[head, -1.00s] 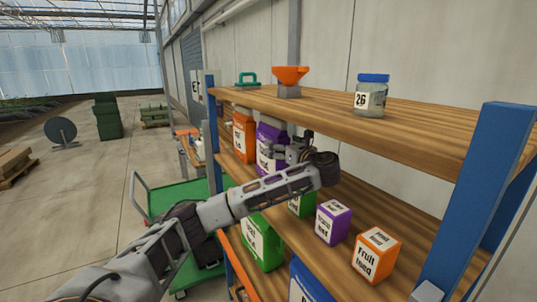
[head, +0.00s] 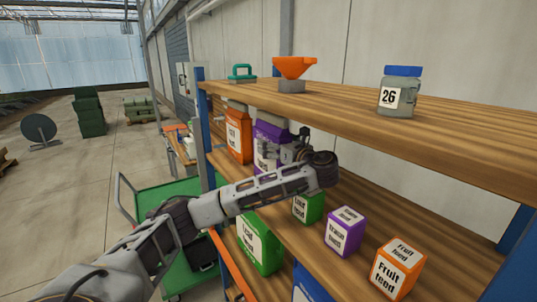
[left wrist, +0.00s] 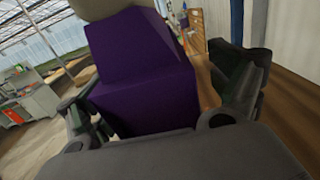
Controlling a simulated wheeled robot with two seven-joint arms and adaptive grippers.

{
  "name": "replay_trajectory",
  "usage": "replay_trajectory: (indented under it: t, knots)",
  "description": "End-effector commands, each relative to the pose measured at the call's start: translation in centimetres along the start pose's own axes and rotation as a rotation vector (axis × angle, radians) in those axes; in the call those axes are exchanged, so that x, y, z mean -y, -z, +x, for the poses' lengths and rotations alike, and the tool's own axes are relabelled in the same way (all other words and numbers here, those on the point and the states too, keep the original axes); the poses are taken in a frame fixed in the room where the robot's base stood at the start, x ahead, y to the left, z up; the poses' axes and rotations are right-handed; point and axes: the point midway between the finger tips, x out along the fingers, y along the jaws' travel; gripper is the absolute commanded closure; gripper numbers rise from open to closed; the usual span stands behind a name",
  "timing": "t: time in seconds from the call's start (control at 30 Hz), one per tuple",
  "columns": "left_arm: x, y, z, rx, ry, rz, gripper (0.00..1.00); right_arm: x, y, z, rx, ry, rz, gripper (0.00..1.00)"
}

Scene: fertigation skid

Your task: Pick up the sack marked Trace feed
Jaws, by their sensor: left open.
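A large purple sack (head: 271,131) with a white label stands on the middle shelf, its label partly hidden by my left gripper and too covered to read. My left gripper (head: 286,152) is in front of it at the end of my outstretched arm. In the left wrist view the purple sack (left wrist: 145,85), with a beige top, fills the space between the spread fingers (left wrist: 165,110). I cannot tell whether they touch it. A small purple box (head: 344,231) marked Trace feed stands nearer on the same shelf. My right gripper is not in view.
An orange sack (head: 238,135) stands left of the purple one. Small green (head: 308,205) and orange (head: 398,267) boxes flank the small purple box. The upper shelf (head: 340,106) hangs above, bearing an orange funnel (head: 294,67) and a jar (head: 399,92). A green cart (head: 168,200) stands left.

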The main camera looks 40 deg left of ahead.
Motion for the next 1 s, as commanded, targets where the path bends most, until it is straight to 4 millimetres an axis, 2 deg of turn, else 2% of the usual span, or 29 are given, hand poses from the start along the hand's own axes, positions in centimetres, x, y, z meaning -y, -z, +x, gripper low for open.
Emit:
replay_trajectory:
  t: [0.47, 1.0]
  knots:
    - [0.00, -0.01, -0.02, 0.000, 0.000, 0.000, 0.08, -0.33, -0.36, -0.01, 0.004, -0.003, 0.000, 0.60]
    - [-0.02, -0.02, 0.02, 0.000, 0.000, 0.000, 0.77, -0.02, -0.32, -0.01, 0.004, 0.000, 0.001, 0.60]
